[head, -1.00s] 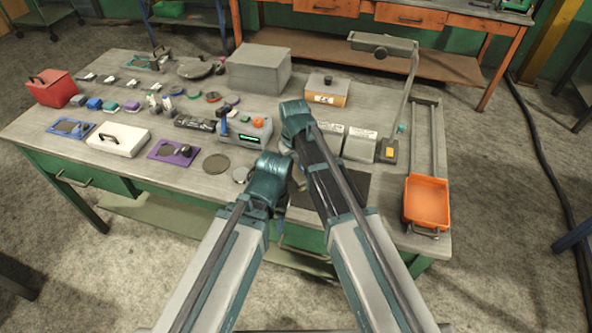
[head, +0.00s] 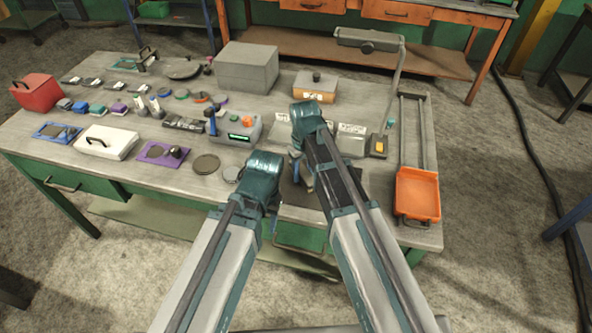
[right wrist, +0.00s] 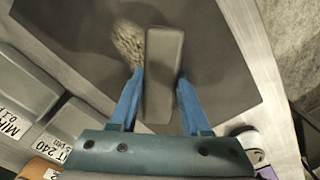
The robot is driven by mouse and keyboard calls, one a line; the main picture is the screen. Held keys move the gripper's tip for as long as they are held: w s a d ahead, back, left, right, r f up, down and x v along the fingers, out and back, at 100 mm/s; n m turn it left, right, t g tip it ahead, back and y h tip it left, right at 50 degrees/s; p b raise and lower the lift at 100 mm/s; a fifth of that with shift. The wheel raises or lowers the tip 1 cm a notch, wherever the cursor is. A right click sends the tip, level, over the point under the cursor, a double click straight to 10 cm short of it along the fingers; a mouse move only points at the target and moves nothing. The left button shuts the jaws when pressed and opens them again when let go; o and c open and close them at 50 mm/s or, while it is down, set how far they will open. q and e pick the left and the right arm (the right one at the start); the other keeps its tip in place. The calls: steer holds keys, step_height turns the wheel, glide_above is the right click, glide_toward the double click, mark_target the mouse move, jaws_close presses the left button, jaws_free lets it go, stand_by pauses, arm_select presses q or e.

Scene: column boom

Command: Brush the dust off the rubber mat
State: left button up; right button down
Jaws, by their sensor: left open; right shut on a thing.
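The dark rubber mat (head: 297,198) lies near the front edge of the bench, partly hidden by my arms. In the right wrist view the mat (right wrist: 218,55) fills the upper middle, with a speckled tan dust patch (right wrist: 127,42) just left of the brush. My right gripper (right wrist: 159,82) is shut on the dark, block-shaped brush (right wrist: 163,58), its blue fingers on both sides. The brush is over the mat; I cannot tell whether its underside touches it. My left gripper (head: 271,198) is open at the mat's left side, mostly hidden by its own wrist.
An orange tray (head: 418,194) stands to the right of the mat. Labelled grey bins (head: 347,143) and a lamp (head: 379,145) are behind it. A grey control box (head: 238,130) and round discs (head: 206,164) are to the left. The left bench holds many small items.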

steer(key=shift+s+d, duration=0.2)
steer(key=shift+d, duration=0.45)
steer(key=shift+s+d, duration=0.35)
steer(key=shift+d, duration=0.7)
steer(key=shift+s+d, duration=0.3)
steer(key=shift+d, duration=0.8)
steer(key=shift+s+d, duration=0.35)
steer(key=shift+d, duration=0.7)
steer(key=shift+s+a+f, duration=0.15)
steer(key=shift+s+a, duration=0.15)
steer(key=shift+s, duration=0.2)
steer(key=shift+w+a, duration=0.3)
steer(key=shift+a, duration=0.5)
steer(key=shift+w+a, duration=0.3)
steer(key=shift+a, duration=0.5)
steer(key=shift+a, duration=0.1)
steer(key=shift+w+a, duration=0.25)
steer(key=shift+a, duration=0.5)
steer(key=shift+w+a, duration=0.2)
steer(key=shift+a, duration=0.5)
steer(key=shift+a, duration=0.1)
steer(key=shift+w+a, duration=0.3)
steer(key=shift+a, duration=0.5)
steer(key=shift+w+a, duration=0.3)
steer(key=shift+a, duration=0.5)
